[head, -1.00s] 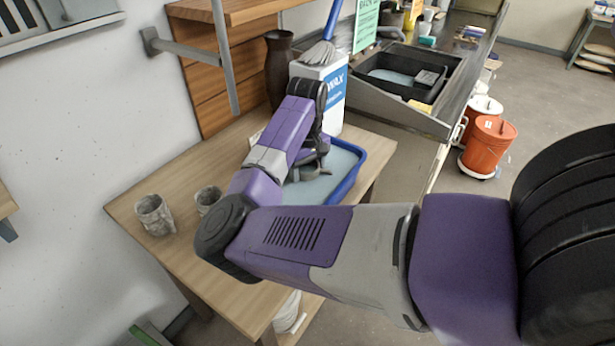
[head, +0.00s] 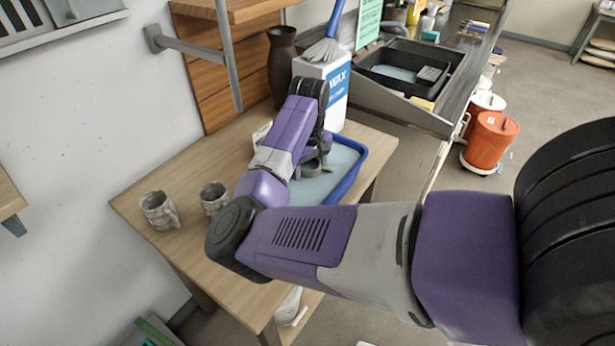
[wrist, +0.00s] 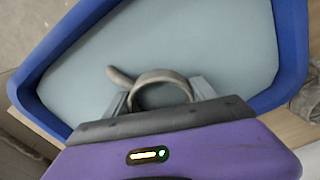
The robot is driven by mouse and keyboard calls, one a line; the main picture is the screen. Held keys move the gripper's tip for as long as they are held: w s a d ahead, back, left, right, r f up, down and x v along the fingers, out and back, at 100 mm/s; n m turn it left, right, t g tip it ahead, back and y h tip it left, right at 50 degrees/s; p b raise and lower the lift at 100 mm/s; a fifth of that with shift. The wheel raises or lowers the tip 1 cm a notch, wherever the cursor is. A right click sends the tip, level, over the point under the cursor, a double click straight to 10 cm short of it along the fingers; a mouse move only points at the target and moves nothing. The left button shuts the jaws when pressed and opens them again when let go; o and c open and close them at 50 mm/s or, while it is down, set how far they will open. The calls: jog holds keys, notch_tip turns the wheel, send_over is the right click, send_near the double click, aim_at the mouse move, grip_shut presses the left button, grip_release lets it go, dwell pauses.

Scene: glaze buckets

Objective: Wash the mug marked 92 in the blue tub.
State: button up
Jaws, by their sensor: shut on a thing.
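The blue tub (head: 352,178) stands on the wooden table and holds grey-blue liquid. It fills most of the wrist view too (wrist: 291,45). My gripper (head: 313,165) is over the tub, pointing down. In the wrist view my gripper (wrist: 160,97) is shut on a grey-brown mug (wrist: 160,76), seen from above as a round rim with its handle to the upper left. The mug is within the tub's outline, near one wall. How deep it sits in the liquid is unclear. No number can be read on it.
Two rough grey mugs (head: 159,211) (head: 213,198) stand on the table (head: 180,170) left of my arm. A white WAX container (head: 338,95) and a dark vase (head: 282,70) stand behind the tub. A dark basin (head: 440,65) and orange bucket (head: 489,140) are to the right.

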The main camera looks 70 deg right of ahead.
jog(key=shift+d, duration=0.35)
jog(key=shift+a, duration=0.15)
jog(key=shift+a+p, duration=0.7)
jog(key=shift+a, duration=0.35)
jog(key=shift+d, duration=0.15)
jog(key=shift+d, duration=1.05)
jog(key=shift+a, duration=0.1)
jog(key=shift+a+p, duration=0.9)
jog(key=shift+a, duration=0.2)
